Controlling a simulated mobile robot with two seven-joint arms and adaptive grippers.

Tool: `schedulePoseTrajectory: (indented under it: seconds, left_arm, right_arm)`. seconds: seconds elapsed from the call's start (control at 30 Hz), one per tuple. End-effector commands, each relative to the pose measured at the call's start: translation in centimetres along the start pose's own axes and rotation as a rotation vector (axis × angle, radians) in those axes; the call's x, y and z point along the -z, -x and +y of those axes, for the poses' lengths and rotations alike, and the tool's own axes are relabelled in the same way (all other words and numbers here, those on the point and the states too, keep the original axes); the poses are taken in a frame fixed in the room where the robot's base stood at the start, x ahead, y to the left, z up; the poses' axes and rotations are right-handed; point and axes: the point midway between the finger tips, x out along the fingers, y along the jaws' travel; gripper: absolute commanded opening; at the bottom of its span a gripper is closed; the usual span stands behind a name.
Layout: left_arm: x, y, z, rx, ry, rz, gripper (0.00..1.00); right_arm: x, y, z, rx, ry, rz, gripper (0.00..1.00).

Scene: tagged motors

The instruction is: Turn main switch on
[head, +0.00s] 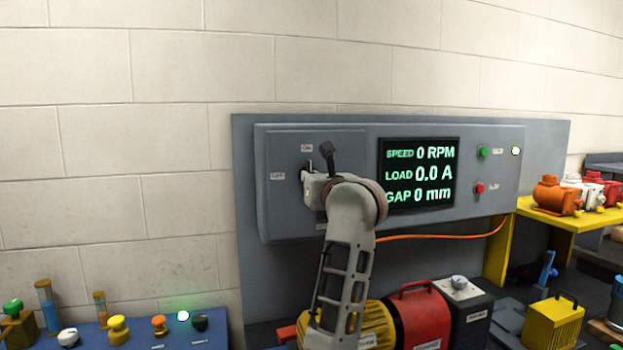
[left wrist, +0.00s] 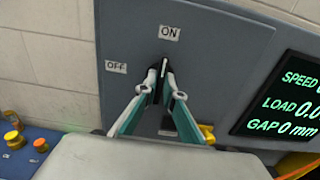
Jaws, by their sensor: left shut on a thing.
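The main switch is on the left part of the grey control panel, with an ON label above it and an OFF label to its left. Its dark handle (left wrist: 162,66) points up toward the ON label in the left wrist view. My left gripper (left wrist: 160,84) is shut on this handle, one finger on each side. In the head view my left gripper (head: 308,182) is at the switch, and my wrist hides most of it. My right gripper is in neither view.
The display (head: 419,174) reads speed 0 RPM, load 0.0 A and gap 0 mm. To its right are a green button (head: 483,152), a red button (head: 479,188) and a pale lit lamp (head: 515,151). A red motor (head: 420,312) and other equipment stand below the panel.

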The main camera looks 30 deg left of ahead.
Motion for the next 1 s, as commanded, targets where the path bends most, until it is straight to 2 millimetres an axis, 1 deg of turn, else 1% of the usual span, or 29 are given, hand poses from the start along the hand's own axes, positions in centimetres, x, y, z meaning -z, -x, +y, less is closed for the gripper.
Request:
schedulePoseTrajectory:
  seconds: [0.07,0.1,0.13,0.47,0.57,0.67,0.9,1.0]
  left_arm:
    - [0.2,0.0,-0.1,0.000,-0.003,0.003,0.00]
    - [0.2,0.0,-0.1,0.000,-0.003,0.003,0.19]
    - [0.2,0.0,-0.1,0.000,-0.003,0.003,0.25]
    - [0.0,0.0,0.0,0.000,-0.001,0.000,0.25]
    - [-0.6,0.0,0.0,0.000,0.001,0.000,0.25]
    - [-1.9,0.0,0.0,0.000,0.003,-0.001,0.25]
    - [-6.4,0.0,0.1,0.001,0.002,0.000,0.25]
    - [-8.0,0.0,0.1,0.000,0.001,0.000,0.25]
  right_arm:
    - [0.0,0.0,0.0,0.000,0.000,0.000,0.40]
    - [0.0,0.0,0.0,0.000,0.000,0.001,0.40]
    - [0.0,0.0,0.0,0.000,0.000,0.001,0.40]
    - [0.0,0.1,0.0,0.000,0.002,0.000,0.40]
    - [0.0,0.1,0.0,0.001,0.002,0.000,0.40]
    - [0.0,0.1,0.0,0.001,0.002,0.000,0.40]
    - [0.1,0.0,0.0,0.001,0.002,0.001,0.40]
    - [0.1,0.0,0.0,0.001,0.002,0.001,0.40]
